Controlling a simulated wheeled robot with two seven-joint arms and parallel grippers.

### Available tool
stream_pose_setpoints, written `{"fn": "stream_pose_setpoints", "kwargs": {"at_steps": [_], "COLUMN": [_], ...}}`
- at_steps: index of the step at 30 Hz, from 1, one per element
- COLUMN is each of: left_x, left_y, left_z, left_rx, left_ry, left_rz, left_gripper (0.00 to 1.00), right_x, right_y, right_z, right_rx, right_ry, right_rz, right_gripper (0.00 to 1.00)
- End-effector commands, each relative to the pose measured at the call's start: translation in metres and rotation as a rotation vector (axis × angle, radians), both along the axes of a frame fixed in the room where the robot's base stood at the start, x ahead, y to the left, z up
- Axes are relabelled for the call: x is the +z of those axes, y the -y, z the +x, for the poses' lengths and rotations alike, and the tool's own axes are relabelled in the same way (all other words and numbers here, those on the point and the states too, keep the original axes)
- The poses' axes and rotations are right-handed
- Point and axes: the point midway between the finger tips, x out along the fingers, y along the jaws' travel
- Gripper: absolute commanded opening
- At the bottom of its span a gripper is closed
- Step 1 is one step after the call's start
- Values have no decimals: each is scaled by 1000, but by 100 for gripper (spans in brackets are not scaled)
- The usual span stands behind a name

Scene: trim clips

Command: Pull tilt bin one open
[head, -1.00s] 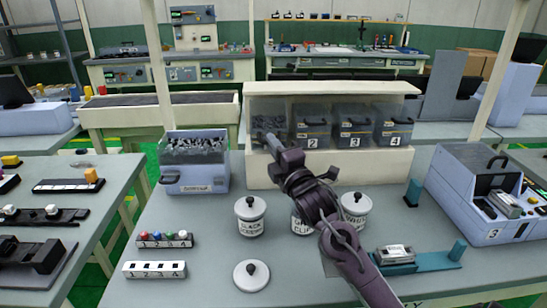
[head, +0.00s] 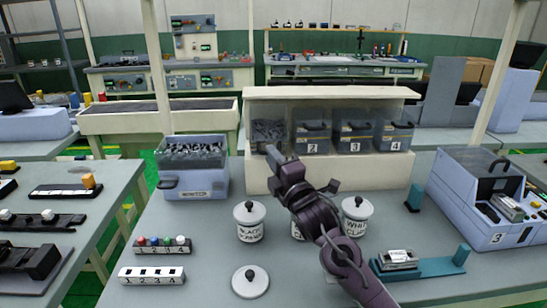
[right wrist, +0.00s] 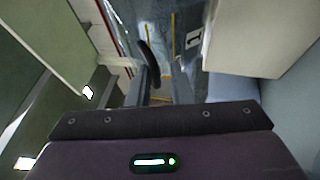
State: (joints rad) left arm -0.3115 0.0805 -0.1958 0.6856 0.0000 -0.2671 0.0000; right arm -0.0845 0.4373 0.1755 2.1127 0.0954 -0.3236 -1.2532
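Tilt bin one (head: 268,128) is the leftmost of the clear bins in the cream shelf unit. Dark clips show inside it. My right gripper (head: 272,153) is in front of this bin and hides its lower front. In the right wrist view, a dark curved handle (right wrist: 147,58) is at the fingertips of my right gripper (right wrist: 160,85), beside the bin's number label (right wrist: 193,42). I cannot tell whether the fingers are closed on the handle, nor how far the bin is tilted. My left gripper is out of view.
Bins two (head: 312,135), three (head: 355,137) and four (head: 394,136) stand right of it. A blue-grey clip bin (head: 193,182) is at left. Lidded jars (head: 249,222) (head: 356,215) stand in front; my right arm partly hides another. A teal fixture (head: 440,266) lies at right.

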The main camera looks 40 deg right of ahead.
Motion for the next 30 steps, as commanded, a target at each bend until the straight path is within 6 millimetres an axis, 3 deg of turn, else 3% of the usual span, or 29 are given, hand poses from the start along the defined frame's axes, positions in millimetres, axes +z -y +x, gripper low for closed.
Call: {"fn": "stream_pose_setpoints", "kwargs": {"at_steps": [3, 14, 19, 25, 30], "left_x": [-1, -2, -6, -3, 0], "left_y": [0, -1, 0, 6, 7], "left_z": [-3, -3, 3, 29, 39], "left_rx": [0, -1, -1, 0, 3], "left_ry": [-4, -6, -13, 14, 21], "left_rz": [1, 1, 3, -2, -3], "left_gripper": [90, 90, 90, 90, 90], "right_x": [-4, -2, -10, -18, -20], "right_y": [-1, -1, -5, -9, -11], "right_z": [1, -5, -27, -57, -72], "right_rx": [1, 2, 2, 2, 2], "right_ry": [-8, 0, -2, -5, -4], "right_rz": [1, 0, -1, 0, 0], "right_gripper": [30, 30, 30, 30, 30]}}
